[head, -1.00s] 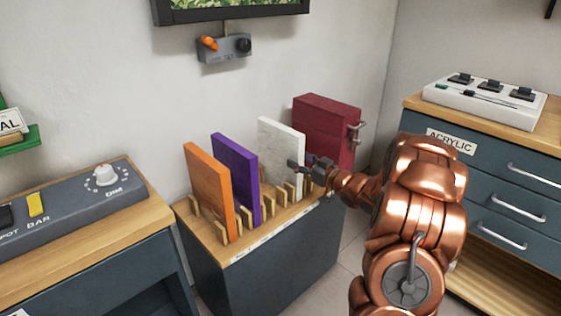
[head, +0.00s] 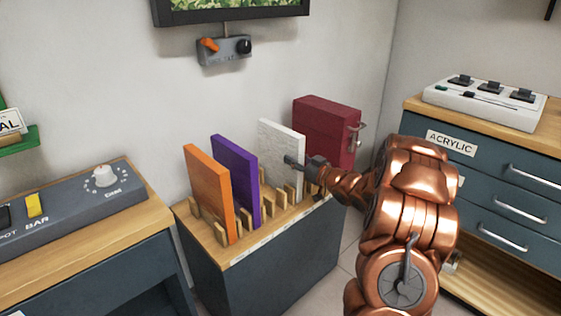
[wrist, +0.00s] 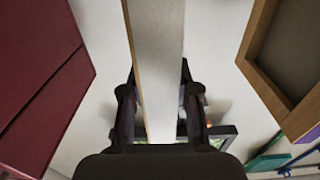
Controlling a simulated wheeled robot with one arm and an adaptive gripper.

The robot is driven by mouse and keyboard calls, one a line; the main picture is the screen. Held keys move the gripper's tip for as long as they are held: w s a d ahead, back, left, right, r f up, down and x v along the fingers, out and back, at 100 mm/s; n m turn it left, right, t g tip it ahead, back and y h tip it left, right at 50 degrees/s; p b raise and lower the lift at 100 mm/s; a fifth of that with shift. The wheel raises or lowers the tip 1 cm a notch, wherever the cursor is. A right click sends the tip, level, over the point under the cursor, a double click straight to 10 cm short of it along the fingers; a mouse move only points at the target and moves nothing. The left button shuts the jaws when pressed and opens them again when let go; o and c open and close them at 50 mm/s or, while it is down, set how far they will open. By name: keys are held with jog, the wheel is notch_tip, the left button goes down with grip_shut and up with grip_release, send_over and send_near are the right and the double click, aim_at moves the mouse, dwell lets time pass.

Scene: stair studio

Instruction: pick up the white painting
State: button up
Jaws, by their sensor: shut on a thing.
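The white painting (head: 281,150) stands upright in the slotted rack, between the purple panel (head: 236,178) and the dark red box (head: 327,131). My gripper (head: 294,163) is at its right front edge. In the wrist view the white painting (wrist: 158,60) runs down between the two fingers of my gripper (wrist: 159,110), which are shut on it from both sides. Its lower edge is hidden by the rack's wooden pegs in the head view.
An orange panel (head: 211,193) stands at the rack's left end. The rack's wooden top (head: 238,249) has several pegs. A drawer cabinet labelled ACRYLIC (head: 487,196) is at the right. A control desk (head: 75,212) is at the left. The wall is close behind.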

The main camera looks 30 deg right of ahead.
aim_at(295, 134)
grip_shut()
notch_tip(295, 134, up, 10)
jog(key=p, duration=0.2)
jog(key=shift+p, duration=0.3)
dwell(1.0)
